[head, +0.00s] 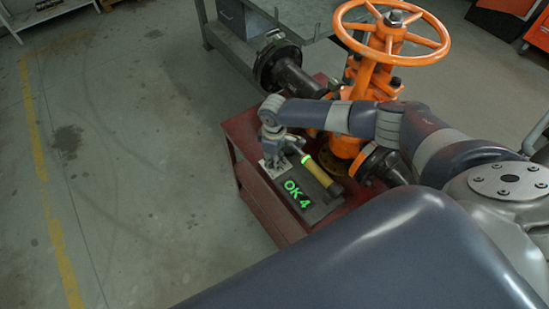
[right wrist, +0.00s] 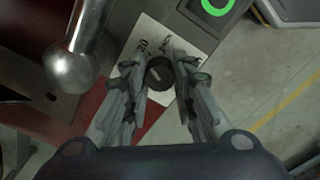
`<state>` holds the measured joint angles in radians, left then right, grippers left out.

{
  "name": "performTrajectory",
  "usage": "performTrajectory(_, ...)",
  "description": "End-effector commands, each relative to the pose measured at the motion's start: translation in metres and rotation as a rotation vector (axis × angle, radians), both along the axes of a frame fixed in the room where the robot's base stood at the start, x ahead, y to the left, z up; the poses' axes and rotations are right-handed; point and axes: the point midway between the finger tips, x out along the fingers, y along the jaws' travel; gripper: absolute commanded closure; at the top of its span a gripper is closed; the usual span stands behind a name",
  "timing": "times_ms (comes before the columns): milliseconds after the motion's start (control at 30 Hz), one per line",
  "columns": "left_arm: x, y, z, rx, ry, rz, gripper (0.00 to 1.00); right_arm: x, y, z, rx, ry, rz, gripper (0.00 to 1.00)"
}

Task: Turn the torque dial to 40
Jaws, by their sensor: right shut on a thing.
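The torque dial (right wrist: 160,84) is a small dark round knob with a pale pointer line, on a white scale plate (right wrist: 150,33). A printed 20 shows on the plate; other marks are partly hidden by the fingers. My right gripper (right wrist: 160,70) has its two fingers on either side of the dial, shut on it. In the head view my right gripper (head: 272,157) reaches down over the plate at the back left of a grey box and hides the dial. My left gripper is out of view.
A metal ball end (right wrist: 72,68) is close left of the fingers. The red stand (head: 265,199) carries the box. An orange valve with handwheel (head: 392,32) stands behind.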

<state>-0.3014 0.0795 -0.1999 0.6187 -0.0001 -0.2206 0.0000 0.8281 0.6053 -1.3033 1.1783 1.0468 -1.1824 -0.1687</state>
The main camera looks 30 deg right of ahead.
Motion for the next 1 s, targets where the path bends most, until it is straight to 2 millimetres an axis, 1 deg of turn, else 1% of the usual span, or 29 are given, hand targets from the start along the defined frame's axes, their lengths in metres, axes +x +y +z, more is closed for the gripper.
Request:
performTrajectory(167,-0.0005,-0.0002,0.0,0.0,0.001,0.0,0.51,0.0,-0.0001,0.0001,0.0,0.0,0.015,0.99)
performTrajectory(367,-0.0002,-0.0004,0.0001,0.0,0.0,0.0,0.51,-0.0005,-0.0001,-0.0001,0.0,0.001,0.094,0.99)
performTrajectory(1000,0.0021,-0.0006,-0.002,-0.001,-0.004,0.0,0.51,-0.0001,-0.0001,-0.0003,0.001,0.0,0.597,0.99)
